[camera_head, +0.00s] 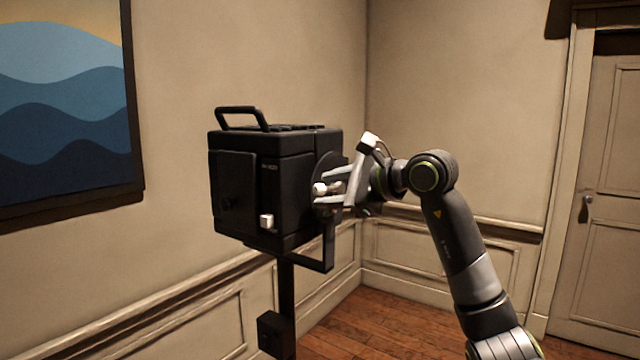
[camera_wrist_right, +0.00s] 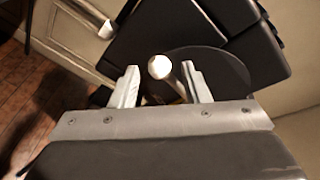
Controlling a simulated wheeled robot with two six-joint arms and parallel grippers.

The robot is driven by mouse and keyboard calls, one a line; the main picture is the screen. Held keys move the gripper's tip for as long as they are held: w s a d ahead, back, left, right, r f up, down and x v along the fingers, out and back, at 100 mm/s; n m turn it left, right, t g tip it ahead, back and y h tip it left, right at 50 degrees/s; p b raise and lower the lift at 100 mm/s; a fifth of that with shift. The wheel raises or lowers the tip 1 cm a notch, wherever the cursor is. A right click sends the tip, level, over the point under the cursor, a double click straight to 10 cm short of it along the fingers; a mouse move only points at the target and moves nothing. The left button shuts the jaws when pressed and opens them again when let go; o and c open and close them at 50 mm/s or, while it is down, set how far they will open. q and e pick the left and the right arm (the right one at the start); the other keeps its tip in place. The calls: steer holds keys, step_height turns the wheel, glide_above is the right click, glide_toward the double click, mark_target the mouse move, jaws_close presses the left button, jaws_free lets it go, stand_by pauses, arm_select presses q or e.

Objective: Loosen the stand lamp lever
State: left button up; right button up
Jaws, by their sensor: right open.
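The stand lamp (camera_head: 265,185) is a black box-shaped head with a top handle, held by a bracket on a dark pole (camera_head: 286,300). The lever shows as a pale round knob (camera_head: 320,188) on the lamp's right side, beside a dark disc. My right gripper (camera_head: 338,185) is at that side with its fingers pointing at the lamp. My left gripper is not in view.
A small white knob (camera_head: 267,221) sits on the lamp's front lower corner. A framed wave picture (camera_head: 65,100) hangs on the left wall. A door (camera_head: 600,190) is at the far right. The wooden floor (camera_head: 370,325) behind the lamp looks clear.

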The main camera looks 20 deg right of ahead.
steer(key=shift+p+x, duration=0.3)
steer(key=shift+x, duration=1.15)
jaws_close()
